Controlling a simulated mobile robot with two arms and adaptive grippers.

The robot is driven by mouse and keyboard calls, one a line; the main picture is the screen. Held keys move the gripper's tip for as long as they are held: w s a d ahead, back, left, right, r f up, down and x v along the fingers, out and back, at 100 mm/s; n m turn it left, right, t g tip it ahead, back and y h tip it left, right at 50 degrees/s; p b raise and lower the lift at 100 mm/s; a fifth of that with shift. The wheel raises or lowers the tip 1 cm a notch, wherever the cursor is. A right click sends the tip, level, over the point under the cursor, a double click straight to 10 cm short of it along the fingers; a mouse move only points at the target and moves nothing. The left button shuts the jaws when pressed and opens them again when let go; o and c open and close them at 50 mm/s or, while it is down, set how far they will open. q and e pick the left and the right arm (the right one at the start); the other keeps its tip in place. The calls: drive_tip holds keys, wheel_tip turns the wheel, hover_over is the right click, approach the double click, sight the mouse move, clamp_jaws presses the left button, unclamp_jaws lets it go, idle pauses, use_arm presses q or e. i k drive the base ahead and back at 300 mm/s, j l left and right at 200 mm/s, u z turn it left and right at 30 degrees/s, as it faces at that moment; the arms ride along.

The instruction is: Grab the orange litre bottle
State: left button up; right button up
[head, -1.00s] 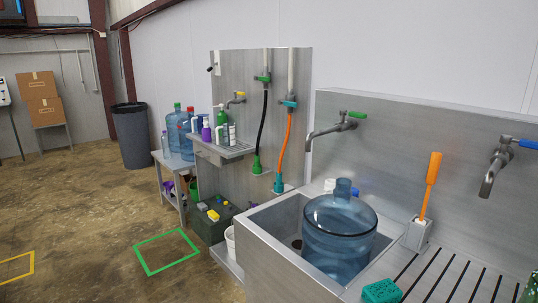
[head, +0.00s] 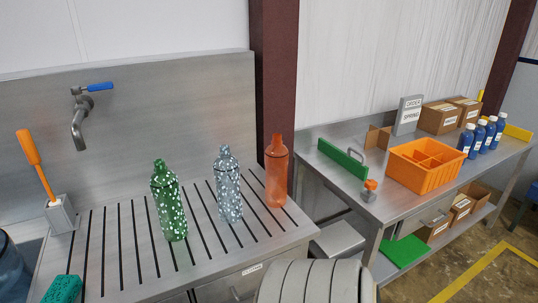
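The orange bottle (head: 276,172) stands upright at the right end of the slotted metal drainboard (head: 110,282), in front of a dark red post. It is plain and translucent. A clear speckled bottle (head: 229,188) stands to its left, and a green speckled bottle (head: 168,205) stands further left. All three stand apart from one another. Neither of my grippers is in view. A pale grey ribbed rounded shape at the bottom centre hides part of the drainboard's cabinet front.
A blue-handled tap (head: 80,122) juts from the back wall. An orange-handled brush (head: 36,165) stands in a holder (head: 60,214), with a green sponge (head: 62,290) nearby. The right workbench (head: 330,183) carries an orange divided crate (head: 424,170), blue bottles (head: 466,138) and cartons (head: 438,118).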

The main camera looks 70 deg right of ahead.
sight(277, 155)
drive_tip(key=z, duration=2.4)
drive_tip(key=i+l+z, duration=0.1)
drive_tip(key=l+z, duration=0.2)
drive_tip(key=l, duration=0.1)
